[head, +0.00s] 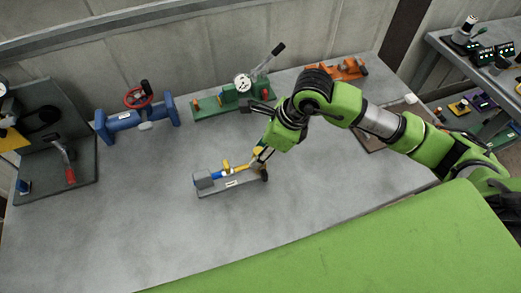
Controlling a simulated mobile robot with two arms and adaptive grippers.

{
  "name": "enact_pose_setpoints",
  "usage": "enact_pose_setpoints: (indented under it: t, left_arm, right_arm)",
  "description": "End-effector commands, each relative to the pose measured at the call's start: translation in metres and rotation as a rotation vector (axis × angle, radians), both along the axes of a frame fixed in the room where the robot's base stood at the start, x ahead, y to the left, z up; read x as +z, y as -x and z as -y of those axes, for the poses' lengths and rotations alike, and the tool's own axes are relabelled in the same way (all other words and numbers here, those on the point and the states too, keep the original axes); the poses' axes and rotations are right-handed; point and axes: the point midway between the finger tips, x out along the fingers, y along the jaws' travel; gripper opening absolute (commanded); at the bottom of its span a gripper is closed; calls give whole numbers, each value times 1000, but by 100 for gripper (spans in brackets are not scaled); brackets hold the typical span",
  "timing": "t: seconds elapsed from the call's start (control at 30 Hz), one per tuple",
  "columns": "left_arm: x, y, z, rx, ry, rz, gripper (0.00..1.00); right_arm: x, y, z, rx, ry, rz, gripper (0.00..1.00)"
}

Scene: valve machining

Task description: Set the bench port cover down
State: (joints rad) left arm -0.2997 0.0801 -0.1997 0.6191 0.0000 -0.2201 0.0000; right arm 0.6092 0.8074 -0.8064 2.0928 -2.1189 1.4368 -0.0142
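My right gripper (261,157) reaches down from the right to the right end of a small grey fixture (238,186) on the bench. The fixture carries blue and yellow parts (226,172). The fingertips are small and overlap the yellow parts, so I cannot tell whether they are open or shut, or touching anything. I cannot clearly make out a port cover. A small white round piece (145,126) shows at the front of the blue valve (122,124) with a red handwheel, but I cannot tell if it is a cover. My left gripper is not in view.
The grey bench (130,215) is clear at the front and left-middle. A green gauge fixture (212,105) and an orange fixture (346,70) stand at the back. A dark lever stand (58,130) is at the left. A side shelf (440,48) holds devices at the right.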

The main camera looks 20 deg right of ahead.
Motion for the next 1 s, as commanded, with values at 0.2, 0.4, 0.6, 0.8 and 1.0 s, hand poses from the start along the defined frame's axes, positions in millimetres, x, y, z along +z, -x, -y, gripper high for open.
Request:
enact_pose_setpoints:
  t: [0.2, 0.4, 0.6, 0.8, 1.0]
  left_arm:
    - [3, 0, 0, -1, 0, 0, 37]
    - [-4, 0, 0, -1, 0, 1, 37]
    - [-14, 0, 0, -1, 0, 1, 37]
    - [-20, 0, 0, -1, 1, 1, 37]
    - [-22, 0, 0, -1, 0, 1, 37]
  right_arm:
    - [2, 0, 0, 0, 0, 0, 36]
    - [22, 3, 8, 0, 1, 7, 36]
    - [64, 13, 22, -2, 2, 7, 36]
    - [98, 21, 33, -1, 1, 5, 36]
    - [113, 25, 38, -1, 0, 2, 36]
